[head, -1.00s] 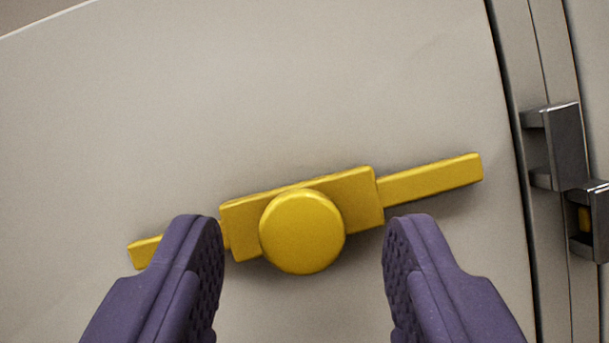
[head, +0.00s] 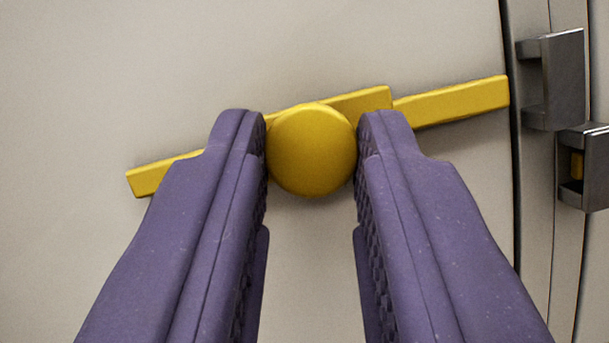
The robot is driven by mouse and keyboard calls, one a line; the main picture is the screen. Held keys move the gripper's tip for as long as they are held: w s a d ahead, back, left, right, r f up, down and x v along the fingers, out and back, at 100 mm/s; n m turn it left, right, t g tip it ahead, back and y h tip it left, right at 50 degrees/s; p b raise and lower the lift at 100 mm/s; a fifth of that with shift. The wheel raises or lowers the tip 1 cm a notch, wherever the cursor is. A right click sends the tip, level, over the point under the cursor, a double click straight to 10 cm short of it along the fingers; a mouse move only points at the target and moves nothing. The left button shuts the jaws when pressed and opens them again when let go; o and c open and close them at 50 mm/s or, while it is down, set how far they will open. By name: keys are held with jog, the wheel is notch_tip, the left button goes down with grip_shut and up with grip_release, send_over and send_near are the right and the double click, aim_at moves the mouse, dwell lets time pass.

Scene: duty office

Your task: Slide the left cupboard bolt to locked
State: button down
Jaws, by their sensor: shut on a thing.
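The yellow bolt (head: 452,101) lies across the pale cupboard door, tilted up to the right in the head view. Its round yellow knob (head: 312,150) sits between the two purple fingers of my gripper (head: 312,152), which is shut on it. The fingers hide parts of the bolt's plate and bar. The bar's right end is close to the door's right edge, short of the dark metal keeper (head: 557,80). The bar's left end (head: 150,180) sticks out past the left finger.
A dark gap runs down the door's right edge. Beyond it, a second dark metal bracket (head: 584,165) with a yellow piece inside stands below the keeper. The door face (head: 150,70) around the bolt is flat and clear.

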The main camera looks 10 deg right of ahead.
jog(key=shift+s+d, duration=0.2)
jog(key=shift+d, duration=0.45)
jog(key=shift+s+d, duration=0.2)
jog(key=shift+d, duration=0.4)
jog(key=shift+w+a+r, duration=0.1)
jog(key=shift+a, duration=0.25)
jog(key=c, duration=1.1)
grip_release()
jog(key=shift+d, duration=0.2)
jog(key=shift+o, duration=1.1)
jog(key=shift+d, duration=0.2)
jog(key=shift+a, duration=0.25)
jog(key=b+v, duration=0.3)
jog(key=v, duration=0.4)
jog(key=shift+s, duration=0.4)
jog(key=shift+a+f, duration=0.1)
jog(key=shift+f, duration=0.15)
